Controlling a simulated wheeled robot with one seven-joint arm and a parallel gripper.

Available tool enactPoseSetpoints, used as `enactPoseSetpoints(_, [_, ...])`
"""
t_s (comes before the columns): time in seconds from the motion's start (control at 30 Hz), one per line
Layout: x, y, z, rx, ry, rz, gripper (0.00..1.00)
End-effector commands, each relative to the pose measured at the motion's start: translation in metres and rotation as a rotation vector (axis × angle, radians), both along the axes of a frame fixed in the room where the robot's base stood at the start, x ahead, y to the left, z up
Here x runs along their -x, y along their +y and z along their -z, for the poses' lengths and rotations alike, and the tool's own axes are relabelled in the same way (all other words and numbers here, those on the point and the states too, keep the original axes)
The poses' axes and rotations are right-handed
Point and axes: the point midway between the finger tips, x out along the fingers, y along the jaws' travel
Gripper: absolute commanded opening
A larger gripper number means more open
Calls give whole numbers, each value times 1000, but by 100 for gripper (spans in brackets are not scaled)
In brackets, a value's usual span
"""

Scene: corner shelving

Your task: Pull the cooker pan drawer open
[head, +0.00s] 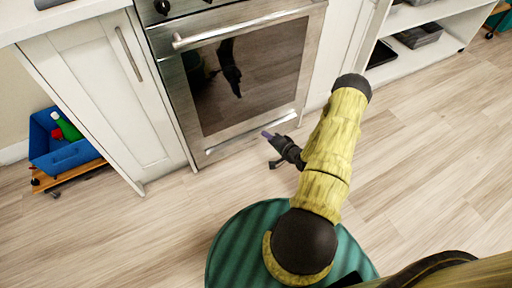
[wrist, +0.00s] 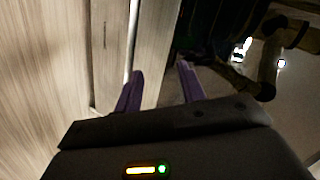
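The cooker (head: 170,75) is a steel oven with a dark glass door and a long door handle (head: 245,28) near its top. Low on its front, a second, thin bar handle (head: 235,141) runs across the pan drawer, which looks flush with the cooker front. My gripper (head: 268,139) is low, just in front of the right half of this bar; contact cannot be told. In the wrist view its purple fingers (wrist: 161,76) stand apart, with nothing clearly held between them. The drawer handle is not clearly made out in that view.
A white cabinet (head: 90,90) stands left of the cooker. Beyond it, a blue crate (head: 62,153) with bottles sits on a wheeled wooden board. Open white shelves (head: 420,55) are at the upper right. The wooden floor (head: 420,150) at right is clear.

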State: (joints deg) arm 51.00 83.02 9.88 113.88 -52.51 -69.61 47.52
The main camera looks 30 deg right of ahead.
Motion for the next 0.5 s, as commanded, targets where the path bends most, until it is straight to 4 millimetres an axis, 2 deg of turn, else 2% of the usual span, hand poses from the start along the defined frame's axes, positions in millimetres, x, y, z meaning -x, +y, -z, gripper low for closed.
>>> enactPoseSetpoints(0.03, [7, -1, 37, -52, -30, 31, 40])
enactPoseSetpoints(0.2, [29, -3, 97, -224, -158, 128, 40])
enactPoseSetpoints(0.33, [45, -2, 129, -339, -251, 193, 40])
enactPoseSetpoints(0.5, [56, -2, 143, -413, -319, 234, 40])
